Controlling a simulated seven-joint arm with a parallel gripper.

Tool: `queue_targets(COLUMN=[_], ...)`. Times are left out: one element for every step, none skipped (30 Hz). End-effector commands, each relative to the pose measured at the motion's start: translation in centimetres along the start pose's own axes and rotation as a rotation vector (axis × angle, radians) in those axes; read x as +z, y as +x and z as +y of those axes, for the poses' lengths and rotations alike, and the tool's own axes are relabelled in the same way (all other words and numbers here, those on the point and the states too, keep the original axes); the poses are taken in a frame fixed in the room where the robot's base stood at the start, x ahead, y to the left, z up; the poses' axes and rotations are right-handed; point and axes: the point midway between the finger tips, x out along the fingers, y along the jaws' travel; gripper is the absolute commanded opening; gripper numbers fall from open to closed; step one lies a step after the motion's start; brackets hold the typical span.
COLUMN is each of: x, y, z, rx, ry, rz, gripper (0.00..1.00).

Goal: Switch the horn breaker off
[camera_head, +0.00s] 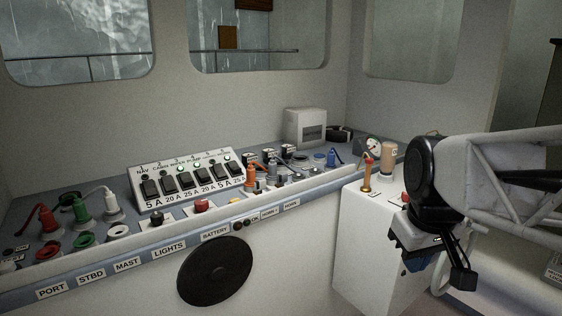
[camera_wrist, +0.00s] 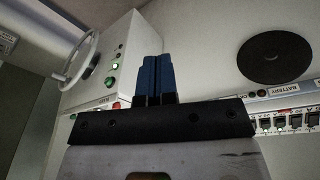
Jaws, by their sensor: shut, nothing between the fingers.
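The breaker panel (camera_head: 190,183) is a sloped white box on the console, with a row of several black rocker switches. Amp ratings are printed below the switches and names above; some of the small green lamps are lit. NAV and CABIN are readable at the left, but I cannot make out which breaker is the horn's. The panel (camera_wrist: 290,121) also shows at the right of the wrist view.
Red, green and white plugs (camera_head: 80,208) stand at the console's left. Several connectors (camera_head: 262,175) and a red button (camera_head: 201,205) lie right of and before the panel. The white pedestal (camera_head: 372,240) carries levers and a gauge. A black speaker (camera_head: 214,270) is on the console front.

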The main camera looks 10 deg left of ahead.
Motion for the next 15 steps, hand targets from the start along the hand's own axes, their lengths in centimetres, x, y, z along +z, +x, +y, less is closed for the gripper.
queue_targets(x=[-1.2,-1.9,-2.8,-3.5,-4.2,-5.1,-5.8,-6.4,-7.3,-8.0,-8.7,-9.7,-10.3,-11.0,-11.9], y=[-0.4,-0.7,-0.9,-1.2,-1.4,-1.7,-2.0,-2.1,-2.5,-2.7,-2.8,-3.1,-3.3,-3.5,-3.7], z=[0.0,0.0,0.0,-0.1,-0.1,-0.2,-0.2,-0.2,-0.3,-0.4,-0.5,-0.6,-0.6,-0.7,-0.8], rx=[-0.003,-0.004,-0.007,-0.008,-0.010,-0.012,-0.013,-0.015,-0.017,-0.019,-0.021,-0.023,-0.025,-0.026,-0.029], ry=[-0.033,-0.053,-0.081,-0.102,-0.123,-0.152,-0.171,-0.193,-0.221,-0.242,-0.263,-0.290,-0.312,-0.332,-0.360], rz=[-0.003,-0.004,-0.007,-0.008,-0.010,-0.011,-0.012,-0.015,-0.016,-0.018,-0.019,-0.020,-0.021,-0.023,-0.025], gripper=[0.00,0.00,0.00,0.00,0.00,0.00,0.00,0.00,0.00,0.00,0.00,0.00,0.00,0.00,0.00])
